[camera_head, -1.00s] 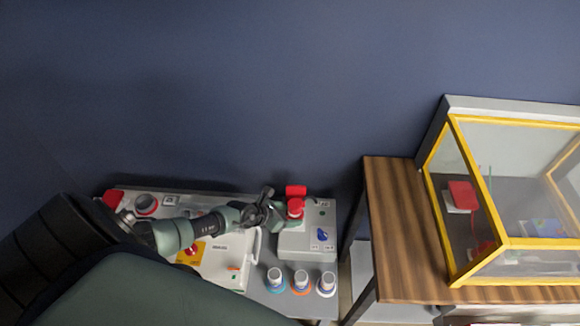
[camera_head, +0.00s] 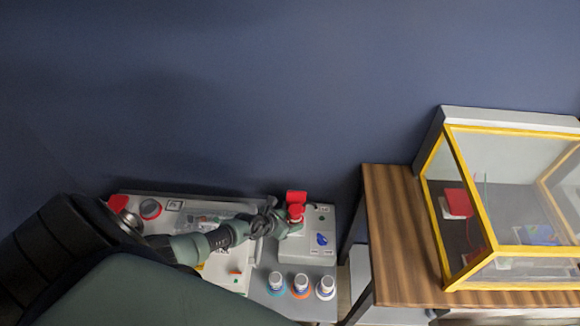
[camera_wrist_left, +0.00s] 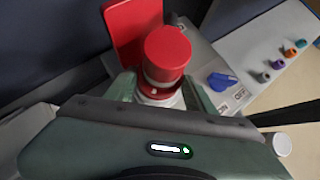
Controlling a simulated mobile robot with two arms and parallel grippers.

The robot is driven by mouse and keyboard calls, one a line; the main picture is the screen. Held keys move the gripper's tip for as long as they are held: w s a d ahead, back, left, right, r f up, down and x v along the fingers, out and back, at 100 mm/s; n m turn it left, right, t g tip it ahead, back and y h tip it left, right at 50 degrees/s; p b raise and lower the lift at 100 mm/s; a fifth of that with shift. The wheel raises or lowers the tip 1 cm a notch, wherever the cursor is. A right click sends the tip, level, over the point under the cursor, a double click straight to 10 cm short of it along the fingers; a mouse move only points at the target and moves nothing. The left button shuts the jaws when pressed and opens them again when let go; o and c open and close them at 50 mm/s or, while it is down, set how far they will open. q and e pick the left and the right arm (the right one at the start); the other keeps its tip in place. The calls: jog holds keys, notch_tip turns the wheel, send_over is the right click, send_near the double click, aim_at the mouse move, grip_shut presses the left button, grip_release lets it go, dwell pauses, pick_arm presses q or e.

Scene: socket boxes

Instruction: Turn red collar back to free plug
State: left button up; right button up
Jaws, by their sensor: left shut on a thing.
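A red round plug (camera_head: 296,211) stands in the grey socket box (camera_head: 305,247), in front of a raised red flap (camera_head: 297,196). In the left wrist view the plug (camera_wrist_left: 167,52) is seen from above, with the red flap (camera_wrist_left: 130,30) behind it. A red collar (camera_wrist_left: 157,92) shows partly below the plug's head, between the fingers. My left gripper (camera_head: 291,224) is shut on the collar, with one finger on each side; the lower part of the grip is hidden. My right gripper is not in view.
Several white-topped plugs with coloured rings (camera_head: 300,284) stand in front of the box. A wooden table (camera_head: 400,235) with a yellow-framed clear case (camera_head: 447,205) stands to the right.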

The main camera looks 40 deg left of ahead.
pick_arm(q)
jog(key=n+y+p, duration=0.1)
jog(key=p, duration=0.1)
jog(key=n+y+p, duration=0.1)
jog(key=p, duration=0.1)
jog(key=shift+d+r, duration=0.2)
jog(key=shift+d, duration=0.2)
jog(key=shift+d+n+y+p, duration=0.1)
jog(key=shift+n+y+p, duration=0.45)
jog(key=shift+n, duration=0.35)
jog(key=shift+d+f+n+y+p, duration=0.1)
jog(key=shift+n+y+p, duration=0.3)
jog(key=shift+n, duration=0.2)
jog(key=shift+w+d+n+y, duration=0.1)
jog(key=shift+n+y, duration=0.15)
jog(key=shift+n, duration=0.05)
jog(key=shift+w+d+f+n+g+y, duration=0.15)
jog(key=shift+n+g+y, duration=0.35)
jog(key=shift+n, duration=0.4)
jog(key=shift+d+n+g+y+b, duration=0.15)
jog(key=shift+n+g+y+b, duration=0.55)
jog(key=shift+n+y, duration=0.6)
jog(key=shift+n, duration=0.4)
